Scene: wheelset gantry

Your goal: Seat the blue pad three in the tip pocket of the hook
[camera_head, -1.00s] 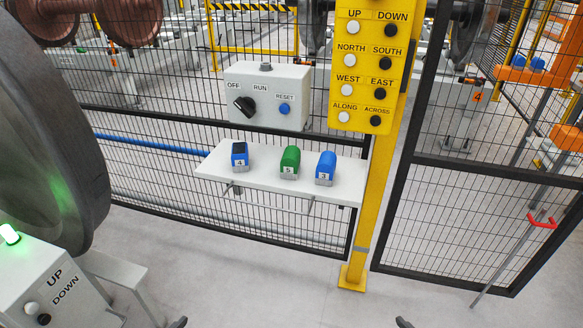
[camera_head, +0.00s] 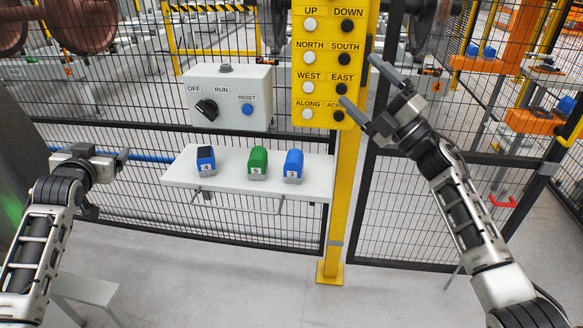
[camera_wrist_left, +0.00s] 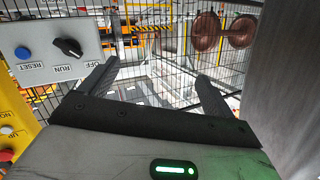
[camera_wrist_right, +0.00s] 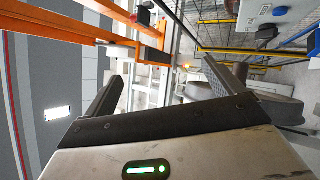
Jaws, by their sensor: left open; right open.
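The blue pad three (camera_head: 293,166) stands at the right of the white shelf (camera_head: 235,184), its number 3 label facing me. My left gripper (camera_head: 108,158) is left of the shelf, apart from the pads; its two fingers are spread and empty in the left wrist view (camera_wrist_left: 157,72). My right gripper (camera_head: 360,80) is raised in front of the yellow button panel's right edge, with spread fingers and nothing between them in the right wrist view (camera_wrist_right: 163,70). I cannot make out the hook or its tip pocket in these frames.
A green pad marked 5 (camera_head: 257,163) and a blue pad marked 4 (camera_head: 206,160) share the shelf. Behind are a grey switch box (camera_head: 230,96), the yellow button panel (camera_head: 325,75) and black mesh fence. A red-handled pole (camera_head: 502,202) leans at right.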

